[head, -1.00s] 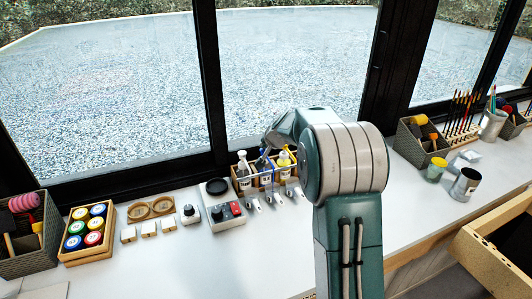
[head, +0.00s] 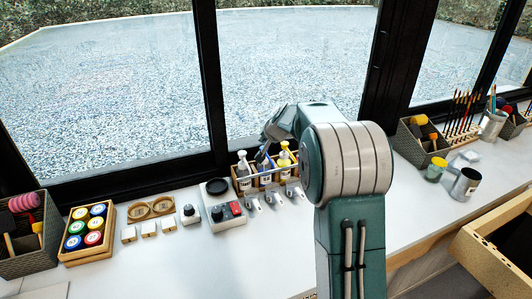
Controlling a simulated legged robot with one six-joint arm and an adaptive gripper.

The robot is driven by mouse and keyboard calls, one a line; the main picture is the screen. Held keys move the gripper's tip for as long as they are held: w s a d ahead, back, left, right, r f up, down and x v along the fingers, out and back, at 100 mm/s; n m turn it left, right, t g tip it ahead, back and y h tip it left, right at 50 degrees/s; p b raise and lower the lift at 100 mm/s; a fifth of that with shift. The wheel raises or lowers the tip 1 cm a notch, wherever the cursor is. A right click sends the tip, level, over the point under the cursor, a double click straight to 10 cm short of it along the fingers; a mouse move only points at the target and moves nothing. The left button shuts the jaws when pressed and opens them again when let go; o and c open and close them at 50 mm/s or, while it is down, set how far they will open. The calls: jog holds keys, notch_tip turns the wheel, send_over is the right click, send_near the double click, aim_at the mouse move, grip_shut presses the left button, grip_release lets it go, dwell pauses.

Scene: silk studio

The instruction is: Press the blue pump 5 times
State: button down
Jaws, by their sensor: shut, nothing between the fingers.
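A wooden caddy (head: 241,187) on the bench by the window holds three pump bottles. The blue pump bottle (head: 265,178) is in the middle, between a pale grey one (head: 243,168) and a yellow one (head: 284,158). My gripper (head: 262,151) is shut and empty, pointing down at the top of the blue pump. The fingertips are small and dark against the pump head, so I cannot tell whether they touch it. Part of the gripper is hidden behind my wrist.
Several small metal pieces (head: 272,199) lie before the caddy. A control box (head: 226,213) with a red button stands to its left, then a knob (head: 189,214) and a tray of coloured lids (head: 88,231). The window frame (head: 210,80) rises behind.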

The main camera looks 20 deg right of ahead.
jog(key=shift+r, duration=0.1)
jog(key=shift+r, duration=2.95)
jog(key=shift+f, duration=3.15)
jog(key=shift+f, duration=0.35)
